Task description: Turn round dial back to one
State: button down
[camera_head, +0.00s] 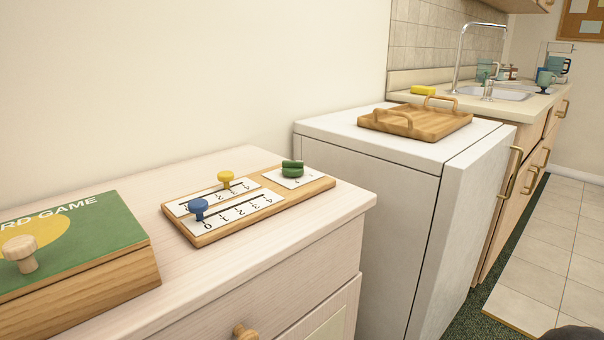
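A wooden board (240,222) lies on top of the pale dresser. At its far right end a round green dial (292,169) sits on a white marked plate (276,180). The dial has a raised grip across its top; the numbers around it are too small to read. My gripper does not show clearly; a dark shape at the bottom right corner cannot be identified.
A green board game box (75,245) with a wooden knob (20,254) on it stands left of the board on the dresser (330,209). A white appliance (365,165) carries a wooden tray (416,121). Behind are a sink (492,93) and counter. Tiled floor is clear at right.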

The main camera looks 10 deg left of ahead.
aim_at(292, 169)
jog(key=u, duration=0.5)
jog(key=k, duration=1.1)
jog(key=z, duration=0.35)
jog(key=i, duration=1.45)
jog(key=u, duration=0.65)
